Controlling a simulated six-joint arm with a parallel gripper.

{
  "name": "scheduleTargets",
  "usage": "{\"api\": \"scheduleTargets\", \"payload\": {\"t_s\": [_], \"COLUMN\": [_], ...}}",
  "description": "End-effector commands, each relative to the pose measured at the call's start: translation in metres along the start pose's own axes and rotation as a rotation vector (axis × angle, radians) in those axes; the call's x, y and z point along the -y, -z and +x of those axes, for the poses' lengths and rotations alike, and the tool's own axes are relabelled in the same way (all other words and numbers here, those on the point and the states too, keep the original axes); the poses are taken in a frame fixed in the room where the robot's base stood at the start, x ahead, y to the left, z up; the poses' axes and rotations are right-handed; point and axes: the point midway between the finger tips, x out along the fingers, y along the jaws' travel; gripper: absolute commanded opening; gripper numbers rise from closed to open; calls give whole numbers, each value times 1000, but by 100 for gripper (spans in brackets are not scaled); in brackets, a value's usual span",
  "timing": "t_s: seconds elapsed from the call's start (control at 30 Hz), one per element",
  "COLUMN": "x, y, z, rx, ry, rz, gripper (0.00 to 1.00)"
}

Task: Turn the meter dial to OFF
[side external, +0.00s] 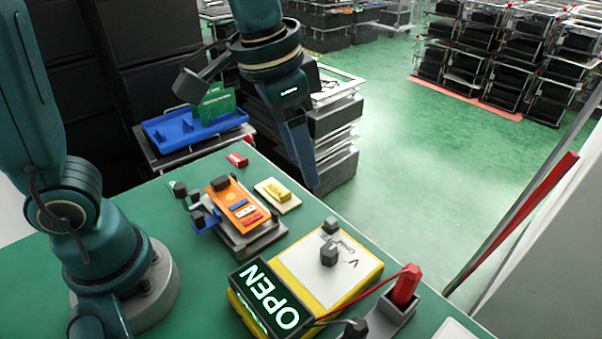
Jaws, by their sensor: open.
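The meter (312,270) is a yellow box with a pale face on the green table, at the lower middle of the side external view. Its dark dial knob (329,256) stands on the face, with small markings around it, among them a V; the pointer's exact setting is too small to tell. The meter's display (270,301) reads OPEN. My gripper (311,183) hangs above and behind the meter, pointing down, clear of the dial and touching nothing. It is seen nearly edge-on; it is open and empty.
A red probe (405,285) with a red lead stands in a grey holder right of the meter. An orange fixture (236,203) and a yellow block (279,190) on a pale plate sit behind it. A blue tray (193,128) stands further back.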

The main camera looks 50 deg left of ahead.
Motion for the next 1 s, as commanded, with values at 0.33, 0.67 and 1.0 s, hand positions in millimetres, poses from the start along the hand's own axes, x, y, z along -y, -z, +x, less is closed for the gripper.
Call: {"api": "scheduleTargets", "payload": {"t_s": [0.33, 0.67, 1.0], "x": [-47, -56, -56], "y": [15, 0, -6], "z": [68, 100, 128], "rx": [195, 243, 237], "ry": [-38, -41, -41], "rz": [167, 198, 196], "gripper": [60, 60, 60]}}
